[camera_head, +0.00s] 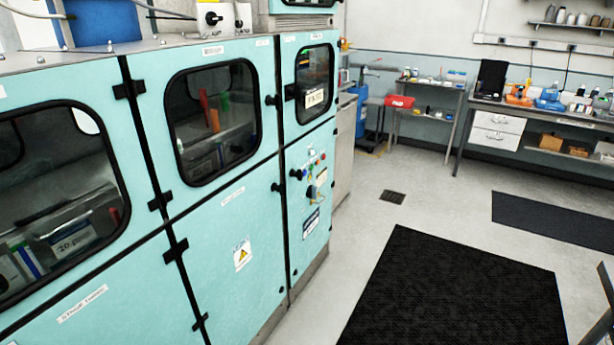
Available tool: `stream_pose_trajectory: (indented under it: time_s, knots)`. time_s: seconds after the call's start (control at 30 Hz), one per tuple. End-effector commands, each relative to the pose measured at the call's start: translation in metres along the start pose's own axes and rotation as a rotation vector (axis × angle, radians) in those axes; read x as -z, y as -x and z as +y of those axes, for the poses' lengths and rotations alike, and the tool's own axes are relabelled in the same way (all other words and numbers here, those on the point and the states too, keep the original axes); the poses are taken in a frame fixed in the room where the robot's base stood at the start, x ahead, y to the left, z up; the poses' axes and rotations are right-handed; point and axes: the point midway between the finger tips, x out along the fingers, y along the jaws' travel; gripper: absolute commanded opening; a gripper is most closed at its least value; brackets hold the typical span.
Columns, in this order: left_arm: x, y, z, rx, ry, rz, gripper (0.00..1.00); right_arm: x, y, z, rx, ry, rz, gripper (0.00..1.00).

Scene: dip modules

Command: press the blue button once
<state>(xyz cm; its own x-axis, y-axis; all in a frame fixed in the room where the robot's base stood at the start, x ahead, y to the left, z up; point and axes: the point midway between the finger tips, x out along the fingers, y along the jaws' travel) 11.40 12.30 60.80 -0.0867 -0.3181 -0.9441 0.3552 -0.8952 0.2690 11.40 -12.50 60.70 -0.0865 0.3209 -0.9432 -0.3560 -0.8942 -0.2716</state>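A small control panel (311,182) is on the right-hand door of a long turquoise machine cabinet (235,225). Its upper part carries a row of small coloured buttons and knobs, with red ones toward the right. A small button that looks blue (312,163) sits in this row, but it is too small to make out clearly. A dark knob (296,174) sticks out at the left of the row. Neither of my grippers shows in the head view.
The cabinet fills the left side, with dark windows. A black mat (455,290) lies on the floor in front, and another mat (555,218) lies farther right. Workbenches (495,112) with trays and bottles line the back wall. A dark frame (600,325) cuts into the lower right corner.

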Motion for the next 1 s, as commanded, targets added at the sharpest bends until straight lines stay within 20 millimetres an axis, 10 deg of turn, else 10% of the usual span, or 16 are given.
stream_pose_trajectory:
  time_s: [0.3, 0.47, 1.0]
  knots:
    - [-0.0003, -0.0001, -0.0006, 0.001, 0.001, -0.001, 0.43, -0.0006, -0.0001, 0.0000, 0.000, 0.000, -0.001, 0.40]
    - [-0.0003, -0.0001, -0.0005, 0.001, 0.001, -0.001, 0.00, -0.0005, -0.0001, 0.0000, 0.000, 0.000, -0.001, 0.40]
    - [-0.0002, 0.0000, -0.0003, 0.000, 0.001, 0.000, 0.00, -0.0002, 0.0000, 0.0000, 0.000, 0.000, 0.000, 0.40]
